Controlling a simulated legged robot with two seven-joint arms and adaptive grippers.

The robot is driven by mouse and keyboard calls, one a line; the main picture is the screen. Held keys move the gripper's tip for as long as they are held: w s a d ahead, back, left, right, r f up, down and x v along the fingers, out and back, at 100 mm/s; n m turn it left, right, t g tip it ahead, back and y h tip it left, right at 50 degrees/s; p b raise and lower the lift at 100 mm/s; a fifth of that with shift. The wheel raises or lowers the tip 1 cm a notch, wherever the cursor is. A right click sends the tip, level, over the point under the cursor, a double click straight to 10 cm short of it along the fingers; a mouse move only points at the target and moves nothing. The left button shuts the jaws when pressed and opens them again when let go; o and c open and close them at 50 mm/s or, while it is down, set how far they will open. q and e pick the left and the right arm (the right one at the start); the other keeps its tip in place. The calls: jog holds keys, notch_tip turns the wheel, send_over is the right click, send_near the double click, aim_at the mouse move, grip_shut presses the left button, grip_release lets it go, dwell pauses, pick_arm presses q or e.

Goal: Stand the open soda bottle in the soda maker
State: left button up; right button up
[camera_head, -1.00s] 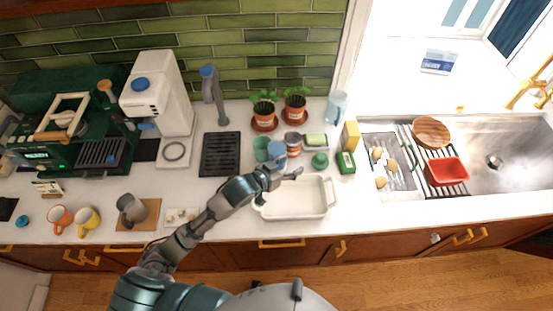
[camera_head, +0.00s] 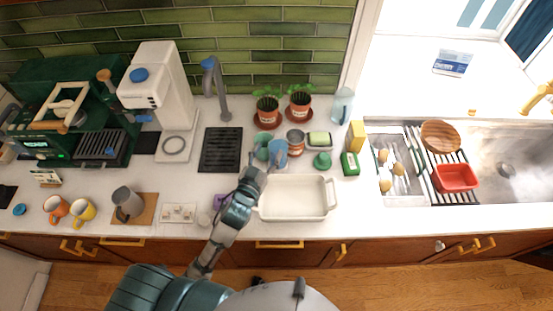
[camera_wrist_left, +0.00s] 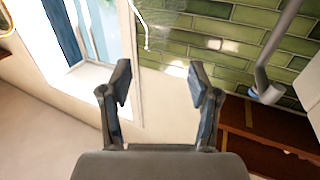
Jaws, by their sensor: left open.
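The white soda maker (camera_head: 158,85) with a blue top knob stands at the back left of the counter, its ring-marked base in front. A translucent light blue bottle-like vessel (camera_head: 343,105) stands upright at the back, right of the plants. My right gripper is not in view.
A white dish (camera_head: 293,215) lies at the counter's front. A faucet (camera_head: 214,85) rises over a black grate (camera_head: 221,150). Mugs are at the left, the sink (camera_head: 505,165) at the right.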

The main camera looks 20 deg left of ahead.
aim_at(277, 138)
pick_arm(q)
jog(key=w, duration=0.1)
jog(key=w+d, duration=0.1)
jog(key=shift+w+r, duration=0.1)
jog(key=shift+w, duration=0.25)
jog(key=shift+w+d, duration=0.3)
jog(key=shift+w, duration=0.25)
jog(key=w, duration=0.1)
jog(key=w+p, duration=0.1)
jog(key=w, duration=0.2)
jog(key=shift+w+a, duration=0.25)
jog(key=shift+a, duration=0.05)
jog(key=shift+w+f, duration=0.15)
jog(key=shift+f, duration=0.05)
jog(key=c, duration=0.4)
jog(key=shift+d, duration=0.25)
grip_shut()
jog(key=shift+r, duration=0.1)
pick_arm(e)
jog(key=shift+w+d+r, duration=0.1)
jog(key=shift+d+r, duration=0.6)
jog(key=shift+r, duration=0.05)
